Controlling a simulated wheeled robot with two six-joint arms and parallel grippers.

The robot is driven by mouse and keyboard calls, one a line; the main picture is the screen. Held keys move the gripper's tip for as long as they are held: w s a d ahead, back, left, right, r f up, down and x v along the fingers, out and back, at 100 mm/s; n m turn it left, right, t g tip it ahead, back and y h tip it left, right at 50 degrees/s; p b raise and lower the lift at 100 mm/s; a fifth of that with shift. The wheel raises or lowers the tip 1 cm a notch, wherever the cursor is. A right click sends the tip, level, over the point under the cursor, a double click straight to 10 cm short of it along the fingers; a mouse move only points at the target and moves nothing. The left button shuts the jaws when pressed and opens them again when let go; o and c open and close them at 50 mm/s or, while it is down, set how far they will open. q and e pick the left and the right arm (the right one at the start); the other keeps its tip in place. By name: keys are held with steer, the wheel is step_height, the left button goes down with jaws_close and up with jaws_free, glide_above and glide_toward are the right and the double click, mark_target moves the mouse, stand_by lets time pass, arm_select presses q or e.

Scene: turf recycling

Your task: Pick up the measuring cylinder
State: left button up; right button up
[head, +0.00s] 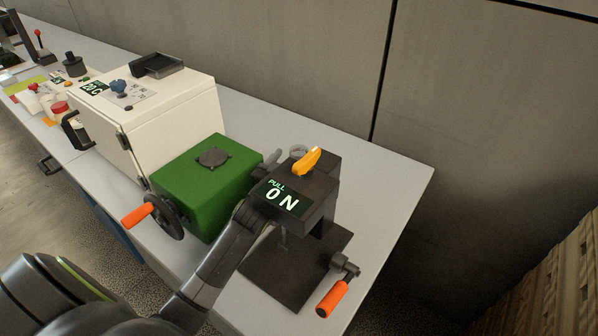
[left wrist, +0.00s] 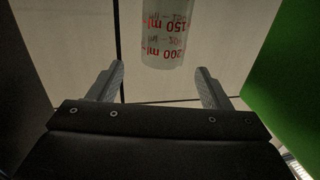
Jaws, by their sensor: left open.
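The measuring cylinder (left wrist: 165,38) is clear with red volume marks and appears upside down in the left wrist view, cut off by the top edge. In the head view only a clear rim (head: 298,151), which looks like the cylinder's, shows behind the black press. My left gripper (left wrist: 159,84) is open and empty, with its fingers pointing toward the cylinder and a gap on either side of it. In the head view my left gripper (head: 271,160) is partly hidden between the green box and the black press. My right gripper is not in view.
The green box (head: 205,178) with its orange-handled wheel stands left of my left arm. The black press (head: 303,195), with a yellow lever and an orange-handled crank, stands right. A white machine (head: 160,110) is farther left. The bench (head: 385,180) is clear at the right end.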

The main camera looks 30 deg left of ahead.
mark_target(302, 147)
arm_select(q)
steer(key=shift+w+a+f+p, duration=0.1)
steer(key=shift+w+p, duration=0.05)
steer(key=shift+w, duration=1)
steer(key=shift+w+a+f+p, duration=0.1)
steer(key=shift+w+a, duration=0.05)
steer(key=shift+w, duration=1)
steer(key=shift+w+a+f+p, duration=0.1)
steer(key=shift+w+p, duration=0.05)
steer(key=shift+w, duration=1)
steer(key=shift+c, duration=0.3)
steer(key=c, duration=1.5)
